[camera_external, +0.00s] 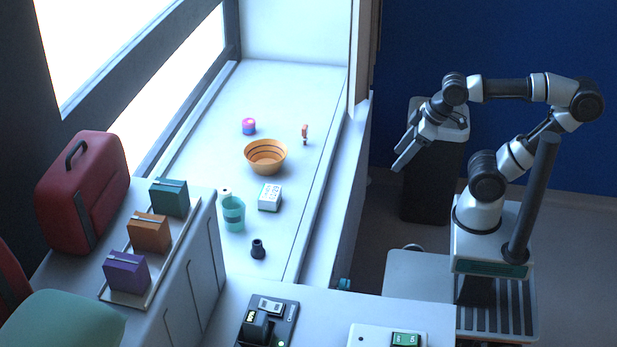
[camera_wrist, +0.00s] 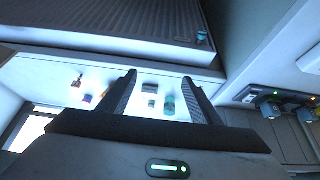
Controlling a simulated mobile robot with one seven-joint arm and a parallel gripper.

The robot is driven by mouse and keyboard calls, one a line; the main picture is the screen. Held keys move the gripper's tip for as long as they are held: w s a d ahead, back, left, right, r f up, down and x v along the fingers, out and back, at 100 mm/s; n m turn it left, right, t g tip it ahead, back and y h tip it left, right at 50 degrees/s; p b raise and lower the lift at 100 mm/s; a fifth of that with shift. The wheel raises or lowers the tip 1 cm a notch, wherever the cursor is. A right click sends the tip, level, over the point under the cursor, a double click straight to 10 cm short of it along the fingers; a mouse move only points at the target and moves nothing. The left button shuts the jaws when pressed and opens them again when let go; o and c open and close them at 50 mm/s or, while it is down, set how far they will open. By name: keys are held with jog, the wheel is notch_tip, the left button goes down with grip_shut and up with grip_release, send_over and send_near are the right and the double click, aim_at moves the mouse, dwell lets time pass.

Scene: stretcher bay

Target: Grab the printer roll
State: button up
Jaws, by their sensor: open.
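A small white, round-ended thing (camera_external: 225,191) on the window sill, partly hidden behind a teal cup (camera_external: 233,212), looks most like the printer roll; it is too small to be sure. I cannot make it out for certain in the wrist view. My gripper (camera_external: 402,158) is open and empty, held in the air well to the right of the sill, beyond its edge. In the wrist view my two fingers (camera_wrist: 158,78) stand apart, with the distant sill and its objects showing between and beside them.
On the sill (camera_external: 300,85) stand an orange bowl (camera_external: 265,157), a pink-and-blue round thing (camera_external: 249,126), a small orange figure (camera_external: 305,133), a white box (camera_external: 269,198) and a dark small piece (camera_external: 258,249). A counter with devices (camera_external: 268,318) lies in front. A dark bin (camera_external: 425,185) stands beneath my arm.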

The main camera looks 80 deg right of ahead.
jog(key=w+r+p, duration=0.1)
jog(key=w+r, duration=0.2)
jog(key=w, duration=0.4)
jog(key=w+r+p, duration=0.1)
jog(key=w+r, duration=0.2)
jog(key=w, duration=0.4)
jog(key=g+p, duration=0.1)
jog(key=p, duration=0.1)
send_over(226, 190)
jog(key=s, duration=0.2)
notch_tip(226, 190, down, 23)
jog(key=shift+a+r, duration=0.1)
jog(key=shift+a, duration=0.05)
jog(key=shift+p+x, duration=0.3)
jog(key=shift+x, duration=2.8)
jog(key=shift+s, duration=0.1)
